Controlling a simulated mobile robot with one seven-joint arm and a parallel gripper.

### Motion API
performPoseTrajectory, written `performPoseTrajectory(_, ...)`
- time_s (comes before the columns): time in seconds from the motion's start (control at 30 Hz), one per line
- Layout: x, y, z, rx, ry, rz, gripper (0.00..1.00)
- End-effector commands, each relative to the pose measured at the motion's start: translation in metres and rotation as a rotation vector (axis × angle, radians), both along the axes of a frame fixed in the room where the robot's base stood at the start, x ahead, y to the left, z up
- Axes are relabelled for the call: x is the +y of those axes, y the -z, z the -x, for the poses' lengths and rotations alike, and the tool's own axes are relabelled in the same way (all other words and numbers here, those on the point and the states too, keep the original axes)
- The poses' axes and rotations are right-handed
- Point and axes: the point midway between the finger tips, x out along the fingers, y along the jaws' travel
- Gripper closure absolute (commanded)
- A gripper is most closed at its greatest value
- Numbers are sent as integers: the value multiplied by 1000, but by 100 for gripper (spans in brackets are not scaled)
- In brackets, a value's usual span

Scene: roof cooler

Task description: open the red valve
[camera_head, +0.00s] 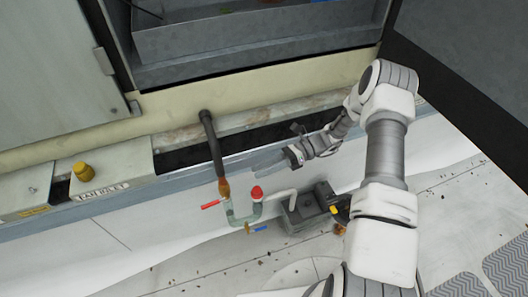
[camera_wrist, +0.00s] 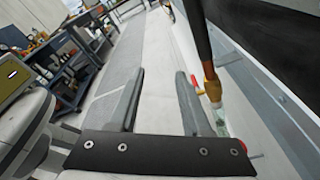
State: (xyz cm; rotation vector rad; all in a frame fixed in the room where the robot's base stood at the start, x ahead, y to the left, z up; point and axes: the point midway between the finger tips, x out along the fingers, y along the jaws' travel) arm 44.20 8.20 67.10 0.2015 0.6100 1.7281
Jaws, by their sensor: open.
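The red valve has a small red lever (camera_head: 210,205) on a green and copper pipe (camera_head: 229,208), at lower centre of the head view. My gripper (camera_head: 268,162) is above and right of the pipe in the head view. In the wrist view my gripper (camera_wrist: 160,74) is open, with nothing between its two grey fingers. It looks apart from the lever, though the right finger appears close to it in that view.
A red cap (camera_head: 257,191) and a blue lever (camera_head: 258,228) sit on the same pipework. A black hose (camera_head: 211,145) rises from it to the cooler's frame. A dark pump box (camera_head: 307,210) stands to the right.

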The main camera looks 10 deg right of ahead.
Motion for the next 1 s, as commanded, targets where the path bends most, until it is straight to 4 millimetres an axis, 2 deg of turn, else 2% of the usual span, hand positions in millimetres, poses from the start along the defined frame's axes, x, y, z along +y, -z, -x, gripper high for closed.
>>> performPoseTrajectory(0.03,0,-14,0,-26,-17,15,52)
performPoseTrajectory(0.1,-1,-26,0,-56,-39,34,52)
performPoseTrajectory(0.3,-3,-50,2,-123,-83,75,52)
performPoseTrajectory(0.47,-4,-57,3,-148,-100,88,52)
performPoseTrajectory(0.77,-4,-58,3,-153,-103,91,52)
performPoseTrajectory(1.0,-3,-57,4,-152,-110,95,93)
